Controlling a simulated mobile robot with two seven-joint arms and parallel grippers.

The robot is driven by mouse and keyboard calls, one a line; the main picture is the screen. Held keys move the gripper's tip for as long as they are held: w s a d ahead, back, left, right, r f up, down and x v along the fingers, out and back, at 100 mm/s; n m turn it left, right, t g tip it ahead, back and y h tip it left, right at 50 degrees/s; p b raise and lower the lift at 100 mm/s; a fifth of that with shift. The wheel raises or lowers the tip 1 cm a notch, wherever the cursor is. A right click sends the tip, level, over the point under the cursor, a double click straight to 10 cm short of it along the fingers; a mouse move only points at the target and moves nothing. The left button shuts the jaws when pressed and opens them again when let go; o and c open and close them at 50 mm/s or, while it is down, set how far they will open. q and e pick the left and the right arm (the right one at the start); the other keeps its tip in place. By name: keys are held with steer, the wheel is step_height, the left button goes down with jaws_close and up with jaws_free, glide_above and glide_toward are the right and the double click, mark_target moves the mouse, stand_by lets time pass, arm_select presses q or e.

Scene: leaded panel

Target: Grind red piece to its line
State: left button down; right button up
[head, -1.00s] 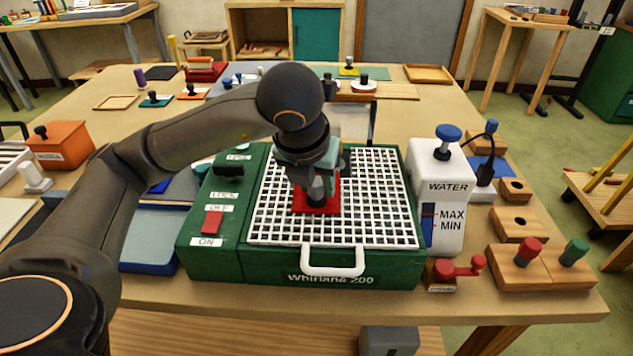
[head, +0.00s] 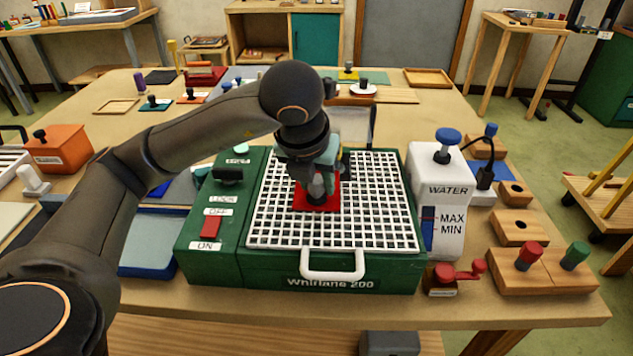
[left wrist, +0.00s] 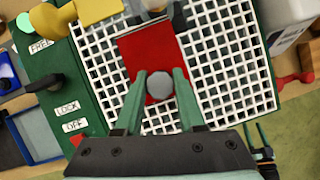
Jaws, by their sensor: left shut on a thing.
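The red piece (head: 324,203) lies flat on the white grid (head: 385,225) of a green grinder (head: 270,268). My left gripper (head: 316,187) is shut on the knob on top of it. In the left wrist view, both fingers of my left gripper (left wrist: 159,88) close around the grey knob, and the red piece (left wrist: 145,55) reaches towards the grinder's back end. A line on the piece cannot be made out. The far edge of the piece is partly hidden by my gripper in the head view.
A red switch (head: 210,228) sits between OFF and ON labels, below a black latch (head: 228,174). A white water tank (head: 440,205) stands right of the grid. A red crank (head: 460,275) and wooden blocks (head: 525,275) are at front right. A blue tray (head: 147,256) is left.

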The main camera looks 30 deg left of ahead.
arm_select(q)
steer(key=shift+w+d, duration=0.1)
steer(key=shift+w+d, duration=0.35)
steer(key=shift+d, duration=0.2)
steer(key=shift+w+d, duration=0.35)
steer(key=shift+d, duration=0.2)
steer(key=shift+w+d, duration=0.1)
steer(key=shift+d, duration=0.05)
steer(key=shift+w+d+r, duration=0.1)
steer(key=shift+w+d, duration=0.6)
steer(key=shift+d, duration=0.3)
steer(key=shift+a, duration=0.1)
steer(key=shift+s+a+b, duration=0.35)
steer(key=shift+s+a, duration=0.45)
steer(key=shift+a, duration=0.3)
steer(key=shift+a, duration=0.1)
steer(key=shift+s+a, duration=0.2)
steer(key=shift+a, duration=0.1)
steer(key=shift+s+a+b, duration=0.45)
steer(key=shift+a+b, duration=0.1)
steer(key=shift+a, duration=0.3)
